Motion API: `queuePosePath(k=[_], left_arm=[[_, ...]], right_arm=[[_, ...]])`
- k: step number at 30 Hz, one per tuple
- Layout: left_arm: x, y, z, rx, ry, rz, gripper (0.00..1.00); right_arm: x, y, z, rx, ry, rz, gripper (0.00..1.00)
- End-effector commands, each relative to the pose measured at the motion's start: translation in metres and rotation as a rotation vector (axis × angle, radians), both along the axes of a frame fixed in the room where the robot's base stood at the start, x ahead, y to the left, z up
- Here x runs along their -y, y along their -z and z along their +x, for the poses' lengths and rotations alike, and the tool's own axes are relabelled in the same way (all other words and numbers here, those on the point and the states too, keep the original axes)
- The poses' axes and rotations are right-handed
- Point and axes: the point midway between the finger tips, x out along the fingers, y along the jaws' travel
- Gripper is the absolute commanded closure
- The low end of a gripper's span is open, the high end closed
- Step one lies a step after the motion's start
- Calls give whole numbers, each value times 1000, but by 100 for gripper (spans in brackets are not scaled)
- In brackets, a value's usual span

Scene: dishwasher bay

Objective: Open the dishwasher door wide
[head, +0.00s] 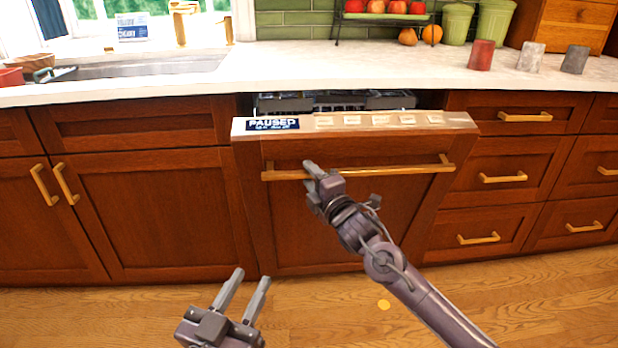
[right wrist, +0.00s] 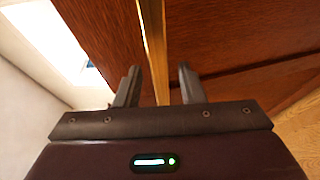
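The dishwasher door (head: 345,225) has a wood front and is tilted slightly open. Its top edge, with a "PAUSED" label (head: 272,124) and a row of buttons, stands out from the counter. The dark upper rack (head: 335,101) shows in the gap behind it. A gold bar handle (head: 400,170) runs across the door. My right gripper (head: 315,174) is at the handle's left half. In the right wrist view the handle (right wrist: 153,45) passes between its two parted fingers (right wrist: 159,84), with gaps visible beside it. My left gripper (head: 251,276) is open and empty, low in front of the door.
Cabinets with gold handles (head: 62,184) stand left of the dishwasher, and drawers (head: 495,180) stand right. The counter (head: 290,62) above holds a sink, a fruit rack, green canisters and several cups.

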Motion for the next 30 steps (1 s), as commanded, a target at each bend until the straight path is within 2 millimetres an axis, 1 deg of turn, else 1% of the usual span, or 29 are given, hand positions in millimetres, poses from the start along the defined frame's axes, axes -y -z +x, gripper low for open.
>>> queuePosePath(k=[3, 6, 15, 17, 21, 24, 30], left_arm=[[-1, -13, -1, 58, -2, -24, 68], [-2, -19, -1, 84, -4, -35, 68], [-2, -22, -1, 96, -3, -39, 68], [-2, -22, -1, 96, -3, -39, 68], [-2, -22, -1, 96, -3, -39, 68], [-2, -22, -1, 96, -3, -39, 68], [-2, -22, -1, 95, -3, -40, 68]], right_arm=[[-4, -1, 8, 1, 0, 0, 64], [-5, -1, 11, 0, 0, 1, 64], [-5, -1, 12, 0, 0, 1, 64], [-5, -1, 12, 0, 0, 1, 70], [-5, -1, 12, 0, 0, 1, 89], [-5, -1, 12, 0, 0, 1, 100], [-5, -1, 12, 0, 0, 1, 100]])
